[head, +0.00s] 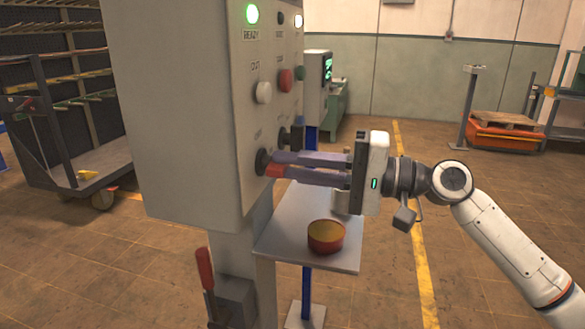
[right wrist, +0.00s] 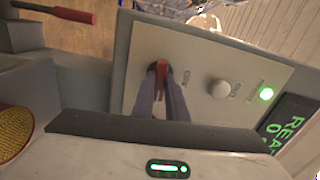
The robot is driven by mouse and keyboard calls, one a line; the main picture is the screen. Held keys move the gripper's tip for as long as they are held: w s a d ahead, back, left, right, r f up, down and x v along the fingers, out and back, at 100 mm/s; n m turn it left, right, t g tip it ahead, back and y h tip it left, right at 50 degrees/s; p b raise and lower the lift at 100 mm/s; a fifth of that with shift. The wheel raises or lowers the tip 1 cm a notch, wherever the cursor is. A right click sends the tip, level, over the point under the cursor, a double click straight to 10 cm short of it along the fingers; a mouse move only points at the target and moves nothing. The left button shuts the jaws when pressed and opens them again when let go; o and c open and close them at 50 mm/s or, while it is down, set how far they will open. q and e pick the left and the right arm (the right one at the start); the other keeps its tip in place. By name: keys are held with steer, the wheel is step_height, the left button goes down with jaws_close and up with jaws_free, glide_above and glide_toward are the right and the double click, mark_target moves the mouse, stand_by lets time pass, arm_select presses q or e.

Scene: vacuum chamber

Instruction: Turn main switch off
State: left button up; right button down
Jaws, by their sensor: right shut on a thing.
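The control cabinet (head: 180,110) stands at centre left in the head view, with lamps, buttons and rotary switches on its panel. My right gripper (head: 272,165) reaches in from the right and is shut on the red handle of the main switch (head: 263,162) low on the panel. In the right wrist view the red handle (right wrist: 161,68) sits between the two fingertips of my right gripper (right wrist: 161,80). The fingers partly hide the switch, so its exact setting is hard to tell. A green READY lamp (head: 252,14) is lit above. My left gripper is not in view.
A grey shelf (head: 290,250) juts out below the gripper and bears a round red-brown container (head: 326,237). A red-handled lever (head: 204,270) is at the cabinet's lower post. A cart (head: 80,170) stands at the left. The floor to the right is mostly clear.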

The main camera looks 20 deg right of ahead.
steer(key=n+b, duration=0.9)
steer(key=n, duration=0.5)
steer(key=shift+f+n, duration=0.15)
steer(key=shift+n, duration=0.15)
arm_select(q)
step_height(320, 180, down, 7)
steer(key=b, duration=0.1)
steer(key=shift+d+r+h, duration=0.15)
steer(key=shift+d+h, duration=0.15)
arm_select(e)
steer(key=shift+n, duration=1.1)
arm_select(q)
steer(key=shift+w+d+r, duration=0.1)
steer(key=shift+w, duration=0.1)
arm_select(e)
steer(key=c, duration=1.8)
jaws_free()
steer(key=shift+o, duration=0.2)
